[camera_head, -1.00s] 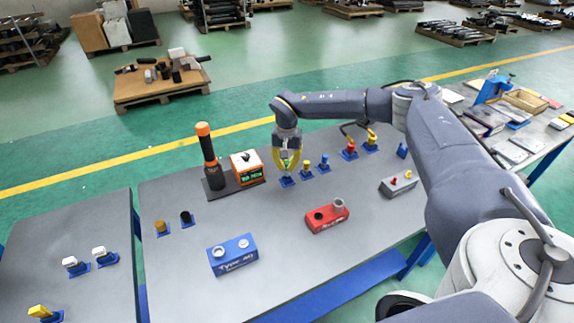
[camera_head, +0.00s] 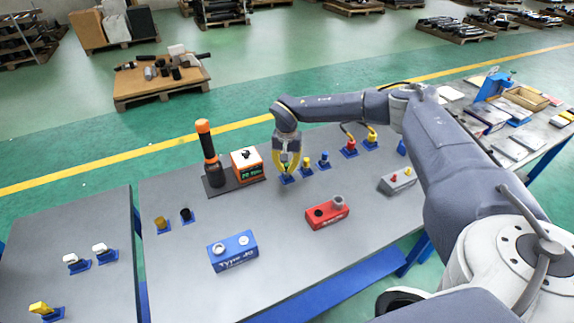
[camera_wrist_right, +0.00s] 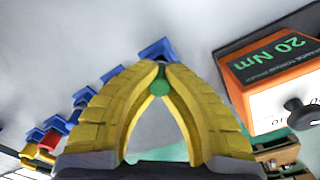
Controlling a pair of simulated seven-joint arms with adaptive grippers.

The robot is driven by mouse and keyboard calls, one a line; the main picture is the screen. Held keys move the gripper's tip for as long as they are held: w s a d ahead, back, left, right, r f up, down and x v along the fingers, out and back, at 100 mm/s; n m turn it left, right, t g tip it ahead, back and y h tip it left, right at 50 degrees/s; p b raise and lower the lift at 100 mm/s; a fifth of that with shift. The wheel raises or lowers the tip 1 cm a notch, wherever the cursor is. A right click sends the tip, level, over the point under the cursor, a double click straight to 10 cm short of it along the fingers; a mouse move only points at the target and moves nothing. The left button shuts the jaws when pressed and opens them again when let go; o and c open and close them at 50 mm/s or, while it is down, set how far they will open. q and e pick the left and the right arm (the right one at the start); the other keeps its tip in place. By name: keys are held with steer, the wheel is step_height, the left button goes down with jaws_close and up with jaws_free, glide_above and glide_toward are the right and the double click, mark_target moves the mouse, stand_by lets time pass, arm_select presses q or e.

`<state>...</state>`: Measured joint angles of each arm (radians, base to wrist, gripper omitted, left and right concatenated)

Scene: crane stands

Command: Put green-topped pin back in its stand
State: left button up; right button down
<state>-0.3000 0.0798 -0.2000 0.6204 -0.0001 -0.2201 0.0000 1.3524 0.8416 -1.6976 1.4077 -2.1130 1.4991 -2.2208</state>
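My right gripper (camera_head: 287,174) points down over a small blue stand (camera_head: 289,181) in the middle of the long grey table. Its yellow fingers come together at the tips around the green-topped pin, whose round green top (camera_wrist_right: 159,87) shows between them in the right wrist view. The blue stand also shows just beyond the fingertips in the wrist view (camera_wrist_right: 155,47). The pin's lower part is hidden by the fingers, so I cannot tell how deep it sits in the stand. My left gripper is not in view.
Yellow-topped (camera_head: 306,164) and blue-topped (camera_head: 324,159) pins stand close to the right. An orange-faced torque display (camera_head: 247,166) and a dark upright tool with an orange cap (camera_head: 209,150) are at the left. Red (camera_head: 327,212) and blue (camera_head: 232,252) blocks lie nearer.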

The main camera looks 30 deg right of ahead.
mark_target(287, 164)
steer(key=shift+f, duration=0.2)
steer(key=c, duration=1.5)
jaws_free()
steer(key=shift+r, duration=2.45)
